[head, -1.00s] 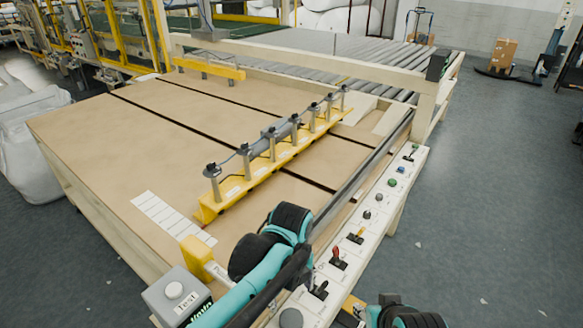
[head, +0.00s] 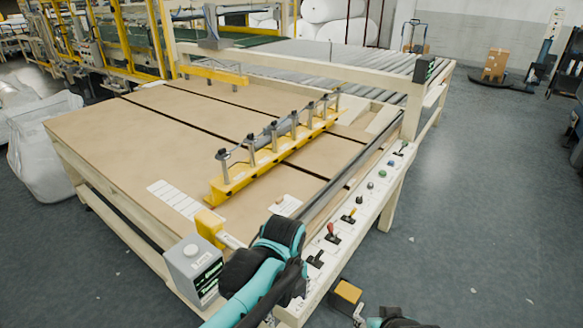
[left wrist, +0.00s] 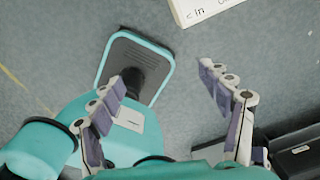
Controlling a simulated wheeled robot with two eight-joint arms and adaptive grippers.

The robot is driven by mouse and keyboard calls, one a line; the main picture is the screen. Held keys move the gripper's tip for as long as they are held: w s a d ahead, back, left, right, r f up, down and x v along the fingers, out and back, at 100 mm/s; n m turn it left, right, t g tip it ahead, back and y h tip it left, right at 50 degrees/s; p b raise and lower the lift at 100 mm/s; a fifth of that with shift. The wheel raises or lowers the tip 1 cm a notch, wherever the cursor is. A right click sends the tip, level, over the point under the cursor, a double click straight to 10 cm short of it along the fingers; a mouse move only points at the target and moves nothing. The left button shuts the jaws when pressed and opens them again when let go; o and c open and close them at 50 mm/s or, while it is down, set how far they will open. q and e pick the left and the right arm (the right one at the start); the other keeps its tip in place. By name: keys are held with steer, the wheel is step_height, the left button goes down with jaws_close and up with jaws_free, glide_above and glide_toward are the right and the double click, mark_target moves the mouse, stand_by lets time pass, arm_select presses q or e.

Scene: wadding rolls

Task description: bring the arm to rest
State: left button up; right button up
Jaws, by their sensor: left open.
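My left arm comes in at the bottom of the head view, with its black and teal joint (head: 283,235) beside the front corner of the work table (head: 130,130). In the left wrist view my left gripper (left wrist: 163,78) is open and empty. Its fingers are spread apart above the grey floor and my own teal base. Nothing lies between the fingertips. Its fingers are hard to make out in the head view.
A control panel with buttons and levers (head: 345,222) runs along the table's right side. A yellow clamp bar (head: 270,160) crosses the tabletop. A grey button box (head: 190,268) stands at the near corner, a yellow-topped box (head: 347,292) near the panel's end.

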arm_select(q)
steer(key=s+a+n+t, duration=0.2)
steer(key=a+n, duration=0.6)
steer(key=n, duration=0.6)
steer(key=s+a+r+n+t, duration=0.1)
steer(key=a+n+t, duration=0.3)
steer(key=a+n, duration=0.4)
steer(key=s+n, duration=0.1)
steer(key=n, duration=0.4)
steer(key=shift+s+a+n+t, duration=0.3)
steer(key=shift+a+n+t, duration=0.1)
arm_select(e)
steer(key=shift+w+f, duration=0.1)
steer(key=shift+w, duration=0.2)
arm_select(q)
steer(key=shift+r, duration=0.1)
